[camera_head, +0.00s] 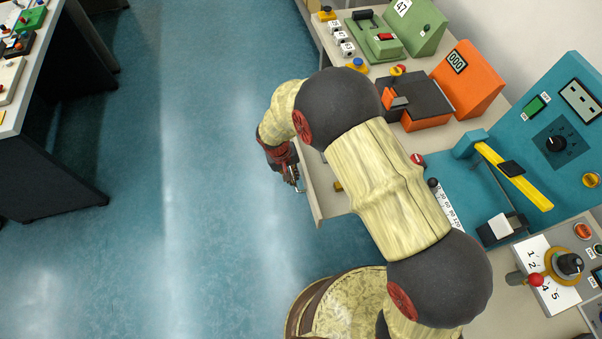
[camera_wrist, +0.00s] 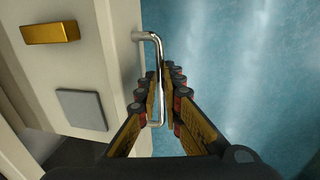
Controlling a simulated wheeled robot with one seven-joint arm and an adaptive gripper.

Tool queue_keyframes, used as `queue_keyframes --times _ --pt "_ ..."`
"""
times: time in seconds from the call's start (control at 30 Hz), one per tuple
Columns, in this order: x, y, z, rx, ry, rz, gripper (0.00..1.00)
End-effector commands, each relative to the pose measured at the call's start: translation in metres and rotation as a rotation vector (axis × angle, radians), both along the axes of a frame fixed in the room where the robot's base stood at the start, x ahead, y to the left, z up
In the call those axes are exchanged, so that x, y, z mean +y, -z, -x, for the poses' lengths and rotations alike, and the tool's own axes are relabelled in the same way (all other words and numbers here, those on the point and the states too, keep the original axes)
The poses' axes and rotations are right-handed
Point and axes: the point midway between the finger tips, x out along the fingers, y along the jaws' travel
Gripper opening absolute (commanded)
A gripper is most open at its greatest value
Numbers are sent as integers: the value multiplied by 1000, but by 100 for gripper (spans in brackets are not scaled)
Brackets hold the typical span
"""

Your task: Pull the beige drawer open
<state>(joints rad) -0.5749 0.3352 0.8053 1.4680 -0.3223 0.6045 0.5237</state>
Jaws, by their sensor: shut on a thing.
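The beige drawer (camera_head: 313,195) juts out from the left side of the workbench in the head view, partly hidden by my arm. In the wrist view the drawer (camera_wrist: 112,45) fills the left side. Its bright metal bar handle (camera_wrist: 148,36) stands out from the front edge over the floor. My gripper (camera_head: 291,178) is at the handle, left of the drawer. In the wrist view my gripper (camera_wrist: 166,78) has its two fingers closed around the handle's bar, one on each side.
A gold block (camera_wrist: 50,33) and a grey square plate (camera_wrist: 82,109) show on the drawer's pale surface. The bench carries an orange device (camera_head: 467,80), a green device (camera_head: 414,25) and a teal panel (camera_head: 545,125). Open blue floor (camera_head: 200,230) lies left of the drawer.

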Motion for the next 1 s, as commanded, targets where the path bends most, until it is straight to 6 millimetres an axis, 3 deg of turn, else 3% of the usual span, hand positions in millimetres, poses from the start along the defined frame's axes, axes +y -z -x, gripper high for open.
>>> queue_keyframes --times 0.43,0.47,0.77,1.0 --pt "3 1 1 1 -1 1 0" --pt "3 1 1 1 -1 0 10" --pt "3 0 1 1 0 0 27" --pt "3 0 1 0 0 0 27"
